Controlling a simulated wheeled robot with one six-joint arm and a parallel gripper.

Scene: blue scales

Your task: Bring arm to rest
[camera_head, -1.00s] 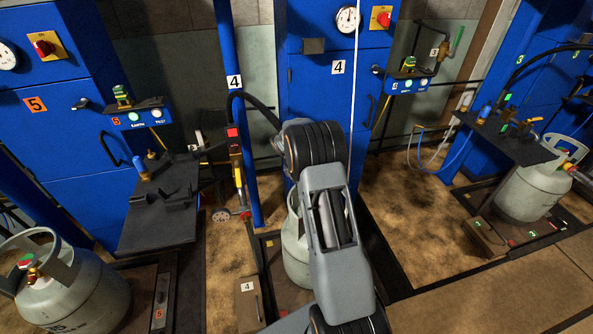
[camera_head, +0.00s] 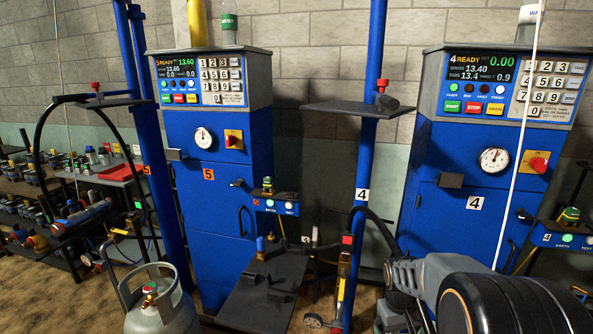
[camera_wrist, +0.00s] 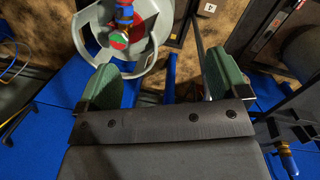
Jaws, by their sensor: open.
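My gripper (camera_wrist: 158,80) is open in the wrist view, its two green-padded fingers wide apart with nothing between them. Beyond the fingers, at the top left, is a grey gas cylinder with a collar (camera_wrist: 84,20). Its valve has a red and green cap (camera_wrist: 122,38) and a blue fitting (camera_wrist: 125,14). In the head view my arm shows at the lower right, in front of scale station 4 (camera_head: 462,190); my gripper is out of that picture.
Scale station 5 (camera_head: 204,150) stands left of centre, with a black platform (camera_head: 250,298) before it. Another grey cylinder (camera_head: 162,318) stands at the lower left. A blue post (camera_head: 367,130) rises between the stations. A shelf of fittings (camera_head: 40,205) is at far left.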

